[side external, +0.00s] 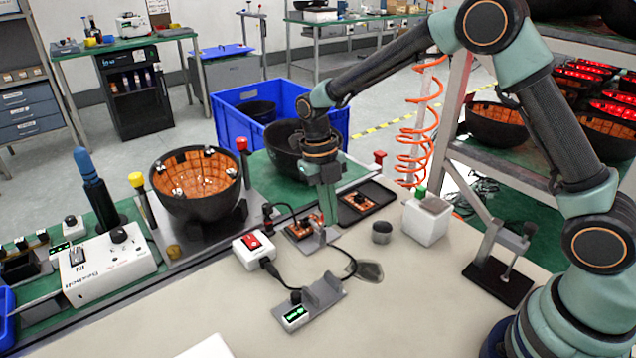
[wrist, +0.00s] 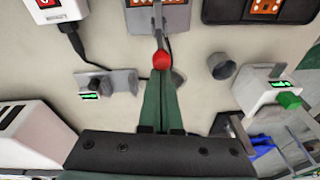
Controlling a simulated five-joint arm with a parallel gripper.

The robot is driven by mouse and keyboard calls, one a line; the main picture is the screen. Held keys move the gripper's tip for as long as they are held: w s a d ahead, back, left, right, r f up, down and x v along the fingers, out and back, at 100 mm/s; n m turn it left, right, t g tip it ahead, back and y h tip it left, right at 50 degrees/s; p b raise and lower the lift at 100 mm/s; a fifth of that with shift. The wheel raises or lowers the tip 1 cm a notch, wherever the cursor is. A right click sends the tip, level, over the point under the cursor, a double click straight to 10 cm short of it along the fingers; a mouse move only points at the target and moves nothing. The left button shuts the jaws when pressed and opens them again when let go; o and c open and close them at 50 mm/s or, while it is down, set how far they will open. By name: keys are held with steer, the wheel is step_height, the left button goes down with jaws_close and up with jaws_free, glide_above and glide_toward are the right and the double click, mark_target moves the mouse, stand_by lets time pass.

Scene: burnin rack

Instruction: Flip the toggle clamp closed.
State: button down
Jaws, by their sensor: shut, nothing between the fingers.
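My gripper (side external: 327,218) points down over the small grey fixture (side external: 318,241) with an orange board (side external: 300,229). In the wrist view my green fingers (wrist: 162,76) are together and empty. A red ball knob (wrist: 162,60) shows right at their tips, on a thin metal lever (wrist: 158,34) that runs toward the board fixture (wrist: 150,15); this looks like the toggle clamp's handle. I cannot tell whether the fingertips touch the knob. In the side view the lever is hidden by my gripper, and the clamp's exact angle cannot be told.
A white box with a red switch (side external: 254,249) and a grey cradle with a green display (side external: 322,293) stand in front, joined by a black cable. The front bench is mostly clear.

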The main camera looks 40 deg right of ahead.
steer(key=shift+w+r, duration=0.15)
steer(key=shift+w, duration=0.4)
steer(key=shift+w+r, duration=0.15)
steer(key=shift+w, duration=0.4)
steer(key=shift+w, duration=0.15)
steer(key=shift+r, duration=0.15)
steer(key=shift+r, duration=0.7)
steer(key=s+d+r+m+t, duration=0.1)
steer(key=s+r+m, duration=0.1)
steer(key=r+m, duration=0.4)
steer(key=s+d+r+m+t, duration=0.15)
steer(key=r+m, duration=0.25)
steer(key=r, duration=0.5)
steer(key=s+d+m+t, duration=0.2)
steer(key=s+m, duration=0.4)
steer(key=m, duration=0.6)
steer(key=s+d+m+t, duration=0.3)
steer(key=s+m, duration=0.4)
steer(key=m, duration=0.5)
steer(key=shift+f, duration=0.3)
